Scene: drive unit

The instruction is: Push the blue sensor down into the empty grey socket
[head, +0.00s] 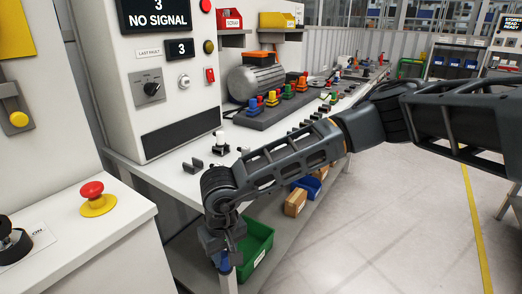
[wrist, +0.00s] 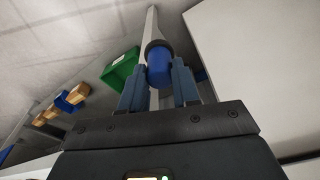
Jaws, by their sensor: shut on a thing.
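My gripper (head: 226,262) hangs low in front of the bench edge in the head view, pointing down. In the wrist view its two blue-grey fingers (wrist: 158,88) are shut on the blue sensor (wrist: 159,68), a blue cylinder with a dark collar at its far end. In the head view the sensor is mostly hidden by the gripper. The drive unit (head: 262,117) stands on the bench, a grey motor on a dark base with a row of blue, red, yellow and green sensors. I cannot make out the empty grey socket.
The white bench (head: 180,184) has a dark bracket (head: 192,165) and a white-and-black part (head: 219,142) near its front. A green bin (head: 258,245) and cardboard boxes (head: 295,203) sit on the lower shelf. A red emergency button (head: 92,190) is at left. Floor is clear at right.

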